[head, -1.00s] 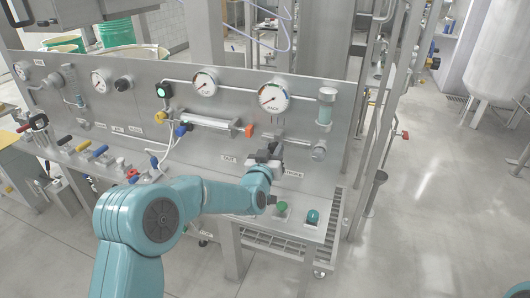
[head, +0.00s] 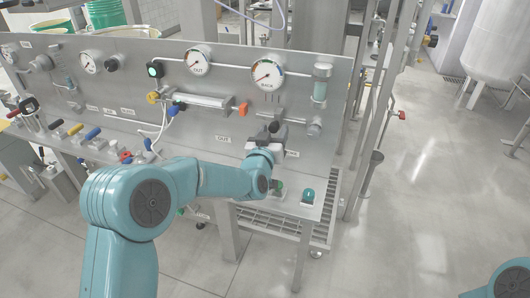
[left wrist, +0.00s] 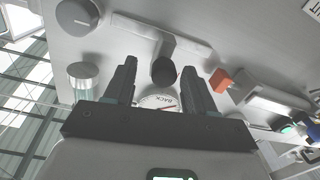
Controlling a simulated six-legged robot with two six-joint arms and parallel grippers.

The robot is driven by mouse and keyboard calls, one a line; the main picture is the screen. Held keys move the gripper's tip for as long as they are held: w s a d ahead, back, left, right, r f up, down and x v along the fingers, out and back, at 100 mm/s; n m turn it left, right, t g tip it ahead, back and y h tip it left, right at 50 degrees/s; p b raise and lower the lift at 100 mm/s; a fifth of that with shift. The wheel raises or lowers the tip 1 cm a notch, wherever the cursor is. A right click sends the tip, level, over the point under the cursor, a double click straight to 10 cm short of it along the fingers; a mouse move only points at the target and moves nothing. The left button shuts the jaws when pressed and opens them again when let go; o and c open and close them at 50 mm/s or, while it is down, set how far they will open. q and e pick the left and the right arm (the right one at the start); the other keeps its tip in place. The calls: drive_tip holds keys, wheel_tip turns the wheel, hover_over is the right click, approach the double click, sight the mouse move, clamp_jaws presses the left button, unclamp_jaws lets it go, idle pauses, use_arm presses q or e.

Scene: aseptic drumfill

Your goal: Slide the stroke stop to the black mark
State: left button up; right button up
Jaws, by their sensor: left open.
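A dark round knob (left wrist: 164,71) stands out on a stem from a pale bar (left wrist: 150,27) on the panel. My left gripper (head: 277,130) is in front of the panel, below the right-hand gauge. In the left wrist view its open fingers (left wrist: 159,68) lie on either side of the knob, with gaps visible. An orange block (head: 243,108) sits at the right end of a silver cylinder (head: 200,100); the block also shows in the left wrist view (left wrist: 220,80). I cannot tell which part is the stroke stop, and I cannot make out a black mark.
Two dial gauges (head: 198,59) (head: 267,74) and a clear sight glass (head: 321,82) are on the steel panel (head: 215,138). The floor at the right is open.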

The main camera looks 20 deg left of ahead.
use_arm(q)
drive_tip(key=s+b, duration=0.4)
drive_tip(key=s, duration=1)
drive_tip(key=shift+s, duration=0.35)
drive_tip(key=s+a+f+g, duration=0.1)
drive_tip(key=s+f+g, duration=0.15)
drive_tip(key=f, duration=0.75)
drive_tip(key=s+f+g, duration=0.2)
drive_tip(key=f+g, duration=0.1)
drive_tip(key=f, duration=0.6)
drive_tip(key=s+a+f+g, duration=0.1)
drive_tip(key=s+f+g, duration=0.15)
drive_tip(key=f, duration=0.75)
drive_tip(key=s+d+f+g+h, duration=0.1)
drive_tip(key=s+d+f+g, duration=0.1)
drive_tip(key=s, duration=0.5)
drive_tip(key=s+d+f+g+h, duration=0.1)
drive_tip(key=s+d+f+g, duration=0.1)
drive_tip(key=s+f+g, duration=0.2)
drive_tip(key=s+d+f+g+h, duration=0.2)
drive_tip(key=s+f, duration=0.4)
drive_tip(key=s, duration=0.3)
drive_tip(key=shift+s+d+f+g, duration=0.15)
drive_tip(key=shift+s+d+g, duration=0.3)
drive_tip(key=shift+g, duration=0.35)
